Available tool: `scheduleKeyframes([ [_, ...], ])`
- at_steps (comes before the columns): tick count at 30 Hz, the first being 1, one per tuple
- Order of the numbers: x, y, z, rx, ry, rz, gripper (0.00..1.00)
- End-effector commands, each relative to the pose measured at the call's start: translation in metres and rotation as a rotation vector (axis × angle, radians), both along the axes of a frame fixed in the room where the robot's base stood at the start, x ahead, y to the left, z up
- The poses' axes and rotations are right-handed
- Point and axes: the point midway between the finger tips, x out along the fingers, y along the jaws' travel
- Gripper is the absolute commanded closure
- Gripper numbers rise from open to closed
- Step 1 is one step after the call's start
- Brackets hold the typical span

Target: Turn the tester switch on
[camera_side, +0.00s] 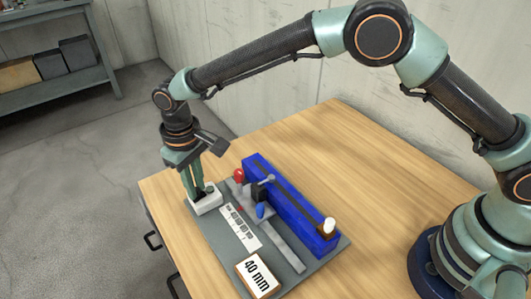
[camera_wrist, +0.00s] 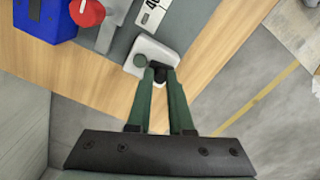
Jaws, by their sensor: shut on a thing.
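The tester switch is a small white box (camera_side: 209,204) at the left corner of a grey base plate. In the wrist view the white box (camera_wrist: 155,50) lies just beyond my fingertips, with a round dark spot on its top. My gripper (camera_side: 198,195) points down at the box. In the wrist view my gripper (camera_wrist: 160,72) has its two green fingers closed on a small black knob or lever at the box's near side. The fingertips hide most of that black part, so its exact position is unclear.
On the grey plate (camera_side: 287,250) stand a long blue block (camera_side: 300,218), a red ball knob (camera_side: 239,175), a blue-tipped handle (camera_side: 260,211), a marked white strip (camera_side: 240,227) and a "40 mm" block (camera_side: 258,276). A white-topped peg (camera_side: 329,226) is at the far end. The wooden table (camera_side: 340,130) is clear behind.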

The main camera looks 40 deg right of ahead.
Motion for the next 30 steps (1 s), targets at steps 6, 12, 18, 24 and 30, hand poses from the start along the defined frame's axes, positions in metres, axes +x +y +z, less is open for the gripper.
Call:
scheduleKeyframes([
  [6,-0.0006,-0.0002,0.0011,-0.002,0.002,-0.113,1.0],
  [12,-0.0006,-0.0002,0.0012,-0.002,0.002,-0.167,1.0],
  [18,-0.0006,-0.0002,0.0012,-0.002,0.002,-0.184,1.0],
  [24,-0.0006,-0.0002,0.0012,-0.002,0.002,-0.185,1.0],
  [30,-0.0004,-0.0001,0.0011,-0.002,0.001,-0.184,0.51],
])
